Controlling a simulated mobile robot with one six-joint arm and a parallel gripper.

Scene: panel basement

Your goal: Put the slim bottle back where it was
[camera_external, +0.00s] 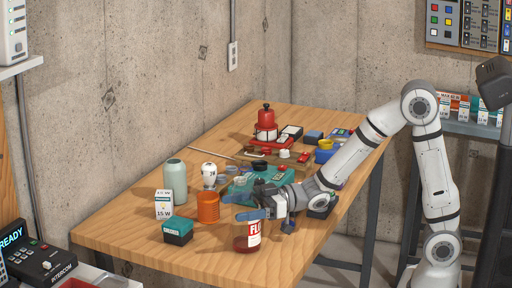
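A tall pale green bottle (175,183) stands upright toward the left part of the wooden table; it is the most bottle-like thing in view, but I cannot be sure it is the slim bottle. My gripper (266,216) is low over the front part of the table, well to the right of that bottle. Its blue-tipped fingers look spread apart, with nothing clearly held between them. A dark red jar (247,240) with a white and red label stands beside the left finger; whether they touch is unclear.
An orange can (208,208), a white box (164,204), a dark green box (178,231) and a white jar (209,175) stand near the green bottle. A teal case (243,187) lies behind my gripper. Red items and small parts crowd the table's back. The front left corner is clear.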

